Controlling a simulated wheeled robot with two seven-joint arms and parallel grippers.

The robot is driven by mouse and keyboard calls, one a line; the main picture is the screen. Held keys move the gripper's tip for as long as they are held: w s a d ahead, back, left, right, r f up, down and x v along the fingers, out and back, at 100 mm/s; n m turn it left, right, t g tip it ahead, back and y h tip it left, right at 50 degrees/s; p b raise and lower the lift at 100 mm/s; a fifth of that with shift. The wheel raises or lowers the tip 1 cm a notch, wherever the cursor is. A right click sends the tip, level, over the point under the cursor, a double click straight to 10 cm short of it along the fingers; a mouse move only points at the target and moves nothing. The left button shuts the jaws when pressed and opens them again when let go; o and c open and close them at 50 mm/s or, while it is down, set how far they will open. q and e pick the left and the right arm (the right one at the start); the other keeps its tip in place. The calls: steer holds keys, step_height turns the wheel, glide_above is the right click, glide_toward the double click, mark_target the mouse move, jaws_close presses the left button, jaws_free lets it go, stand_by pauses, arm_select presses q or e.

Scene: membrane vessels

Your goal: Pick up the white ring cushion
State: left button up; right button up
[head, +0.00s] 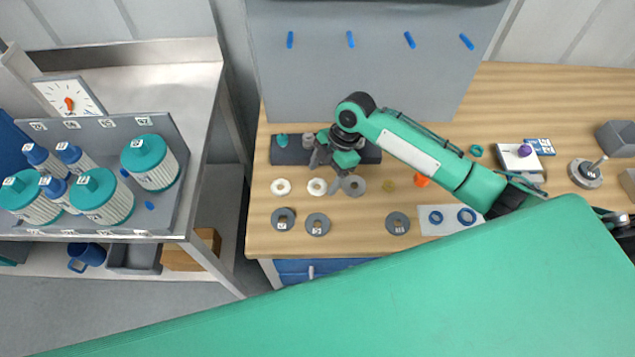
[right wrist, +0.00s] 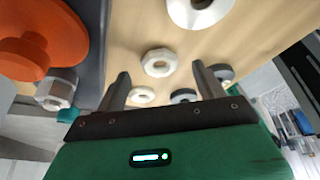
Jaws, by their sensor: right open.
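Two pale rings lie on the wooden table, a white one at the left (head: 281,186) and another (head: 317,187) just right of it. I cannot tell for sure which is the white ring cushion. In the right wrist view, a pale ring with an angular outline (right wrist: 158,62) shows in the gap beyond my fingertips, and a smaller white ring (right wrist: 142,95) lies farther off. My right gripper (head: 324,178) is open and empty, above the table near the right-hand pale ring. Its fingers also show in the right wrist view (right wrist: 160,82). My left gripper is out of view.
A grey ring (head: 353,185) lies right of the pale rings. Dark grey discs (head: 283,218) (head: 317,224) (head: 397,223) lie nearer the front edge. A dark tray (head: 262,152) with small parts is behind. A steel bench (head: 200,95) with bottles stands left.

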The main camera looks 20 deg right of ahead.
mark_target(322, 183)
steer(key=shift+x, duration=0.95)
steer(key=shift+f, duration=0.1)
steer(key=c, duration=1)
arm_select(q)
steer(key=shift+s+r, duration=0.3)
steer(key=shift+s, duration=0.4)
arm_select(e)
steer(key=shift+c, duration=0.3)
